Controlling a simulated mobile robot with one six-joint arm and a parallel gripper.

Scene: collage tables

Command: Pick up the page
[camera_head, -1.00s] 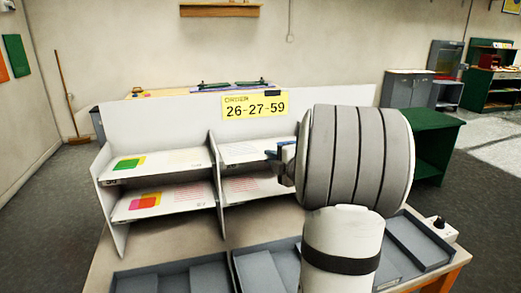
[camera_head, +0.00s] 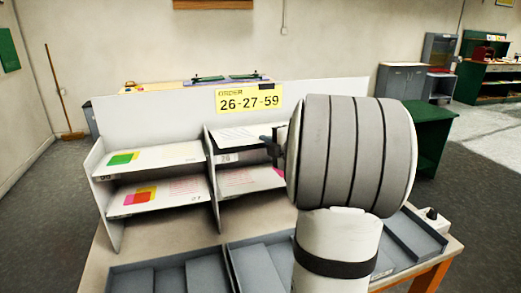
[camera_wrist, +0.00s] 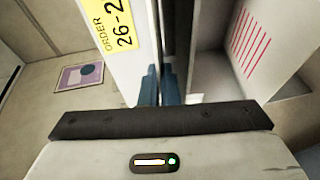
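The page (camera_head: 240,135) is a white sheet with dark marks at the upper right slot of the white shelf unit. It is seen at a shallow angle, a little above the slot's front lip. My gripper (camera_head: 271,144) is at its right side, partly hidden by my wrist. In the wrist view the two blue fingers of my gripper (camera_wrist: 159,88) are close together, with a thin pale edge between them. They appear shut on the page, though the contact is hard to see.
Other pages lie in the upper left slot (camera_head: 160,157), lower left slot (camera_head: 165,192) and lower right slot (camera_head: 245,180). A yellow order sign (camera_head: 248,98) reads 26-27-59. Grey trays (camera_head: 265,272) stand in front. A divider separates the columns.

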